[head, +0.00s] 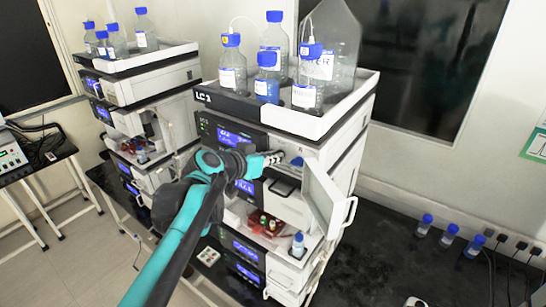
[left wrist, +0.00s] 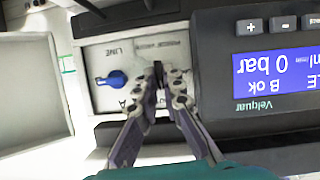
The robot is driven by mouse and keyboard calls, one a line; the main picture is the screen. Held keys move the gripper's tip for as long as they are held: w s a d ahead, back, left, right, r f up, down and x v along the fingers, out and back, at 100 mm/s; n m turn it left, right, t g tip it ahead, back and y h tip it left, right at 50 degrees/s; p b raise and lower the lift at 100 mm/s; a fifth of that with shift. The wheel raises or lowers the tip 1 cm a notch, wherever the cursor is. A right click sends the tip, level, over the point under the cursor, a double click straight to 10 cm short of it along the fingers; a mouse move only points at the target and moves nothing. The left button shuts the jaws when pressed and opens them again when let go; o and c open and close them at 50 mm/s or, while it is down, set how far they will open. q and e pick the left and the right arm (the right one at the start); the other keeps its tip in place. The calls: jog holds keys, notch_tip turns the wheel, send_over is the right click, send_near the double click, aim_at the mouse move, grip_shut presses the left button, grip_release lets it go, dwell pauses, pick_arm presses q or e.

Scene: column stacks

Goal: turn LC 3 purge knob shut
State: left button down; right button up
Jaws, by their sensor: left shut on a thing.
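The LC 3 stack (head: 226,104) stands in the middle of the head view, its label on the top tray's front edge. My left gripper (head: 274,157) reaches the upper module's front panel beside an open white door (head: 326,196). In the left wrist view, my left gripper (left wrist: 162,76) is shut on a dark knob (left wrist: 158,68) under a printed legend, which appears to be the purge knob. The fingers hide most of it, so its angle is unclear. A blue selector knob (left wrist: 112,79) sits beside it, apart from the fingers. My right gripper is out of view.
A blue display (left wrist: 276,72) reads 0 bar next to the panel. Bottles with blue caps (head: 267,62) stand on the tray above. Another stack (head: 150,83) stands at the left. The dark bench (head: 390,270) has free room at the right, with small bottles (head: 448,236).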

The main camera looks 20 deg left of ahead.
pick_arm(q)
jog(key=shift+s+f+m, duration=0.1)
jog(key=shift+m, duration=0.3)
dwell(0.3)
jog(key=c, duration=1.7)
grip_release()
jog(key=shift+s+a+r, duration=0.15)
jog(key=shift+s+r, duration=0.1)
jog(key=shift+s, duration=0.05)
jog(key=v, duration=1.1)
jog(key=shift+s, duration=0.15)
jog(key=shift+d+f, duration=0.1)
jog(key=shift+d, duration=0.15)
